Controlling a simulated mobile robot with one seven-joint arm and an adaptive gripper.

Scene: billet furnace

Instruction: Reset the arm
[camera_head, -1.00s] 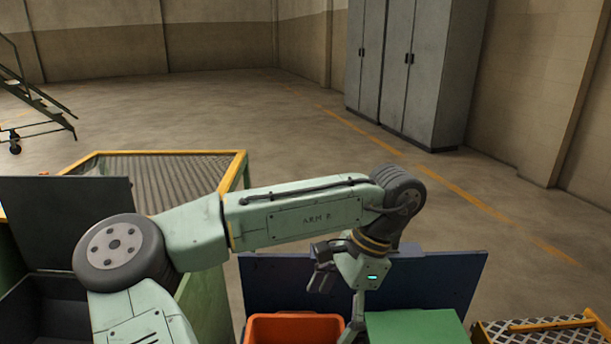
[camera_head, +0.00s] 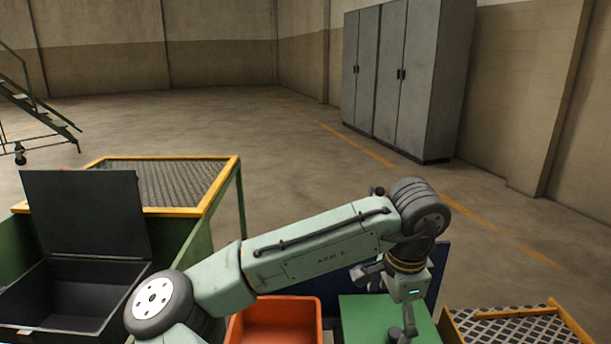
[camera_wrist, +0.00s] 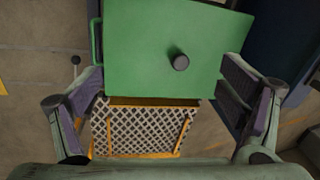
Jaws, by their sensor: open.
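My gripper (camera_head: 388,300) hangs at the end of my bent green arm, in front of the blue panel in the head view. In the wrist view my gripper (camera_wrist: 170,95) has its two fingers spread wide apart, with nothing between them. Below them lie a green lid or box top (camera_wrist: 140,45) with a small dark round knob (camera_wrist: 181,62) and a yellow-framed metal grating (camera_wrist: 150,130). In the head view the green top (camera_head: 360,318) is just under my gripper, partly hidden by it.
An orange bin (camera_head: 280,318) stands left of the green top. A black open-lidded box (camera_head: 75,290) and a yellow-rimmed mesh crate (camera_head: 222,180) are at left. Grey cabinets (camera_head: 425,80) stand behind; the floor between is clear.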

